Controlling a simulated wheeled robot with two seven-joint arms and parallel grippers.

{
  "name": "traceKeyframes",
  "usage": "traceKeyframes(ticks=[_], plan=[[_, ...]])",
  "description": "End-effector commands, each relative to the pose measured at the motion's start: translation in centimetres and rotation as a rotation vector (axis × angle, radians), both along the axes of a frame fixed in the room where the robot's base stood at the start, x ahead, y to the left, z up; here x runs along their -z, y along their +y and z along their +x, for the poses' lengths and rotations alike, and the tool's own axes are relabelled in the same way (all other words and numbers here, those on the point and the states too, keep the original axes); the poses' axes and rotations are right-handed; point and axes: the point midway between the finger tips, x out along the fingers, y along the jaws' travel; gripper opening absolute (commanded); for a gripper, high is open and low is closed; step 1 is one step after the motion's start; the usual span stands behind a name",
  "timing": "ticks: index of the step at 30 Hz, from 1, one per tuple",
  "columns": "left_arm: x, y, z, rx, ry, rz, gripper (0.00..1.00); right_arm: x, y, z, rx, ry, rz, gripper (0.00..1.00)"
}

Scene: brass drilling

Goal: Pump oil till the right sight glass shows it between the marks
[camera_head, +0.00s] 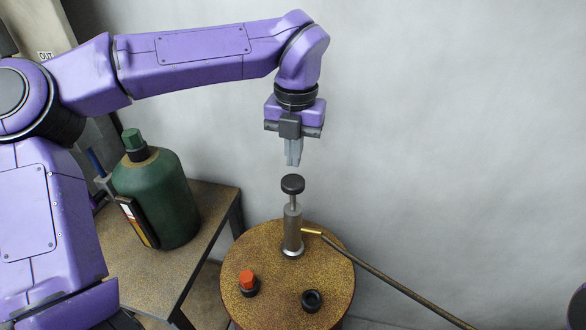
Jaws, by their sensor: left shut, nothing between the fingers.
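My left gripper (293,160) is shut and empty, pointing down just above the pump's black knob. The pump (293,230) is a grey metal cylinder with a black knob (292,184) raised on a thin rod. It stands upright on a round, speckled brown drum top (265,240). A small gap shows between the fingertips and the knob. A brass fitting (312,231) and a dark hose (400,286) run from the pump to the lower right. No sight glass can be made out. My right gripper is out of view.
A red cap (247,280) and a black ring-shaped fitting (312,300) sit on the drum top. A large green bottle (155,195) stands on a brown bench (205,220) at left, beside my arm. A plain grey wall (450,120) lies behind.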

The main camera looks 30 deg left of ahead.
Motion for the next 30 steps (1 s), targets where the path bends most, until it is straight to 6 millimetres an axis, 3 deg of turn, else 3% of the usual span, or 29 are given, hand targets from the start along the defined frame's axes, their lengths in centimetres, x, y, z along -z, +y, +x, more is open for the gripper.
traceKeyframes(ticks=[3, 9, 20, 23, 30], plan=[[2.1, 0.1, 0.0, 0.002, 0.003, -0.001, 0.00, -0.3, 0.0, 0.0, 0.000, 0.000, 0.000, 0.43], [4.1, 0.1, 0.1, 0.000, 0.000, 0.000, 0.00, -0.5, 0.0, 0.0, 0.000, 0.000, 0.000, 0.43], [4.5, 0.1, 0.1, 0.000, -0.001, 0.000, 0.00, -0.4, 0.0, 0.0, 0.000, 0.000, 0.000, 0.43], [5.3, 0.1, 0.1, 0.000, 0.000, 0.000, 0.00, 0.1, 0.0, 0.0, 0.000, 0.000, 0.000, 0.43], [9.5, 0.1, 0.0, 0.001, 0.003, -0.001, 0.00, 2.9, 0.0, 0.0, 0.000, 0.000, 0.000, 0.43]])
